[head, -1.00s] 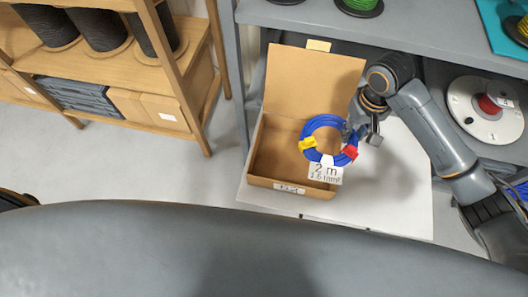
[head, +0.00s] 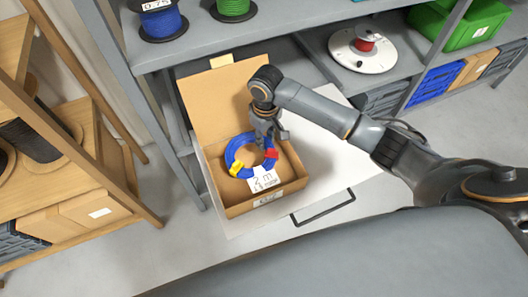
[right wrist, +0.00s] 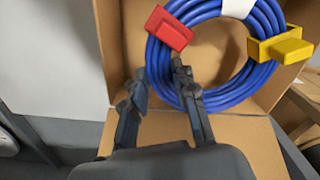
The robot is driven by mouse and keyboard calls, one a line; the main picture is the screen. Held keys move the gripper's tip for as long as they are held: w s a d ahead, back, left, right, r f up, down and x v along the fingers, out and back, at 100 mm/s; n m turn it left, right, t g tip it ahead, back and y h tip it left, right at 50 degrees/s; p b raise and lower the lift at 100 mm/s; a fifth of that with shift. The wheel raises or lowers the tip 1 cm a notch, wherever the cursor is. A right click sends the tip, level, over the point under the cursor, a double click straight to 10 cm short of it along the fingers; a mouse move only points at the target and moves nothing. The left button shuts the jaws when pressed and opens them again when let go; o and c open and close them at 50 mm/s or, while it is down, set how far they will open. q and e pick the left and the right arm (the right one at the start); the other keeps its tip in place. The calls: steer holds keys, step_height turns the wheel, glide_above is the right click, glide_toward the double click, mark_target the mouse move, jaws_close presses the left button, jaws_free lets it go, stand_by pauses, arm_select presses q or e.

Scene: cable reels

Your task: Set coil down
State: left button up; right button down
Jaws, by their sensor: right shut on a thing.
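The blue cable coil (head: 231,153) has a red clip, a yellow clip and a white tag reading 2 m. In the head view it is within the outline of the open cardboard box (head: 290,190), tilted, its tag near the front wall. I cannot tell whether it touches the box floor. My right gripper (head: 268,143) reaches down over the box from the right and is shut on the coil's edge near the red clip. In the right wrist view, the fingers (right wrist: 160,85) are at the blue coil (right wrist: 215,98) beside the red clip. My left gripper is not in view.
The box stands on a pale pulled-out drawer or shelf (head: 320,150) with a dark handle. Its raised lid (head: 222,100) stands at the back. Grey shelving above holds a blue reel (head: 160,20), a green reel (head: 233,8) and a white reel (head: 362,50). A wooden rack is at left.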

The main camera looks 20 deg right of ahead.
step_height(320, 180, down, 2)
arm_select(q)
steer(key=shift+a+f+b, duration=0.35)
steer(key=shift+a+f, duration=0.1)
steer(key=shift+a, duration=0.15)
arm_select(e)
steer(key=shift+f, duration=2.4)
steer(key=c, duration=1.1)
jaws_free()
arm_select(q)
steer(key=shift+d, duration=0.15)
arm_select(e)
steer(key=shift+o, duration=0.2)
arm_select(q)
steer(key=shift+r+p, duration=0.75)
arm_select(e)
step_height(320, 180, up, 12)
steer(key=shift+r, duration=0.15)
